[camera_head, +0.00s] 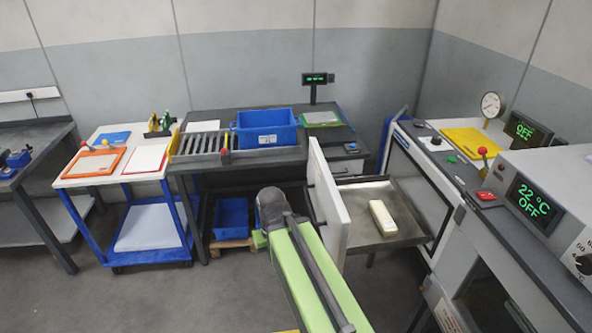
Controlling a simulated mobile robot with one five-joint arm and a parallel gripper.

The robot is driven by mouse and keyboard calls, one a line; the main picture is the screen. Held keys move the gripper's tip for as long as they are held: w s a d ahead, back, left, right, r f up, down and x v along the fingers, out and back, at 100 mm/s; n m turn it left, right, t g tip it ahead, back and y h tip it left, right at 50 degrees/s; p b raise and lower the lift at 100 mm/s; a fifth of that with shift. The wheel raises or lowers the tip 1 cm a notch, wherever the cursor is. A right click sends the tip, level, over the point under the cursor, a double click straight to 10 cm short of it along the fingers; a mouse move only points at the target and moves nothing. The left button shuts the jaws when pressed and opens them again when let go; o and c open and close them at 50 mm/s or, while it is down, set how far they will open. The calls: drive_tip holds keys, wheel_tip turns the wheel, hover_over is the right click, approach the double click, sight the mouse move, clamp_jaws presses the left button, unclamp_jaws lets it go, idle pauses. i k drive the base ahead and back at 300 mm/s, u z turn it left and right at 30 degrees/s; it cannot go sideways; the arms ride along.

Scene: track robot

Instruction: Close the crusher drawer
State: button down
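The drawer is pulled out to the left from the white machine at the right. Its white front panel (329,197) stands upright at the left end, apart from the machine. Behind the panel, the grey drawer tray (408,231) lies open, with a pale, oblong block (382,218) on it. My green arm reaches up from the bottom of the picture, left of the panel and partly overlapping its lower edge. The arm's dark rounded joint is near the panel's left side. My gripper is not visible, so its contact with the panel cannot be told.
A dark table (292,156) behind holds a blue bin (266,139) and rollers. A blue-framed cart (119,178) stands at the left. Another blue bin (231,218) sits low under the table. At the right is a display unit (536,197) reading 22 °C OFF. Floor is clear at lower left.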

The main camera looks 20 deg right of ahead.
sight(347, 224)
drive_tip(key=u, duration=0.5)
drive_tip(key=i, duration=1.05)
drive_tip(key=u, duration=0.8)
